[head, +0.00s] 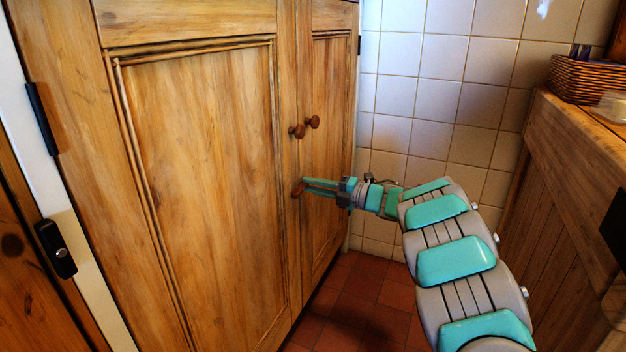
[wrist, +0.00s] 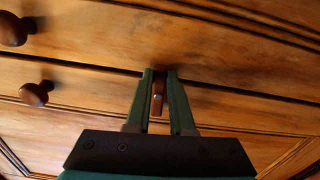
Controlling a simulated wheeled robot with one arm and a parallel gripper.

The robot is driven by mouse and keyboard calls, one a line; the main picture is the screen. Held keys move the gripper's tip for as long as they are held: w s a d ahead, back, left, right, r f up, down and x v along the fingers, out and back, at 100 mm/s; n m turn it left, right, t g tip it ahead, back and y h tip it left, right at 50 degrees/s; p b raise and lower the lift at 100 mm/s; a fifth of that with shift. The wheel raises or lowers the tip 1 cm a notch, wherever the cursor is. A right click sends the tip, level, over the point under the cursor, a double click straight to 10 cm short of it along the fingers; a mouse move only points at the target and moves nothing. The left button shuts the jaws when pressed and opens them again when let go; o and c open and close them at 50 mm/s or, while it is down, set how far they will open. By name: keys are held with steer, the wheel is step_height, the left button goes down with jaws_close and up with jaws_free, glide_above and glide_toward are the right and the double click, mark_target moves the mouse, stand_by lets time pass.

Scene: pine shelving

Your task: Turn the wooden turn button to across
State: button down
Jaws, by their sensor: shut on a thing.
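The wooden turn button (head: 298,189) is a small reddish-brown piece at the seam between the two pine cupboard doors, below the knobs. In the wrist view the turn button (wrist: 157,98) shows between the two green fingers. My gripper (head: 305,185) reaches it from the right, with its fingers on either side of it. In the wrist view my gripper (wrist: 160,76) is shut on the button, near the dark seam. The fingers hide part of the button, so I cannot tell its exact angle.
Two round wooden knobs (head: 297,131) (head: 313,122) stick out above the button. A tiled wall (head: 440,90) closes the back. A wooden counter (head: 560,130) with a wicker basket (head: 585,78) stands at the right. Red floor tiles (head: 350,300) are clear below.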

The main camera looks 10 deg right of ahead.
steer(key=shift+f+m, duration=0.1)
steer(key=shift+m, duration=0.4)
steer(key=c, duration=0.8)
jaws_free()
steer(key=shift+d, duration=0.1)
steer(key=v, duration=0.7)
steer(key=shift+s+d, duration=0.2)
steer(key=shift+d, duration=0.05)
